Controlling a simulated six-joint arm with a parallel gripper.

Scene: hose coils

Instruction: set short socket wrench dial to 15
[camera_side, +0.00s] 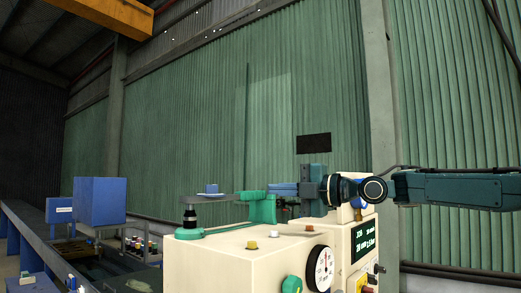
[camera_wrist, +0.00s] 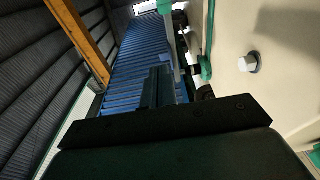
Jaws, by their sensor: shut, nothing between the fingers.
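A beige machine (camera_side: 215,272) stands low in the side view. It has a round white dial (camera_side: 320,268) with a needle and a dark screen (camera_side: 364,240) with green text; the numbers are too small to read surely. A grey bar (camera_side: 222,197) runs from a black socket-like piece (camera_side: 190,216) to a green bracket (camera_side: 262,208) above the machine; I cannot tell surely if this is the short socket wrench. My gripper (camera_side: 272,188) is shut and empty, level, pointing left just above the green bracket. In the wrist view its fingers (camera_wrist: 156,88) are together. Any contact with the bracket is unclear.
A small blue piece (camera_side: 211,188) sits on the bar. A blue box (camera_side: 99,201) and small parts lie on the left bench.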

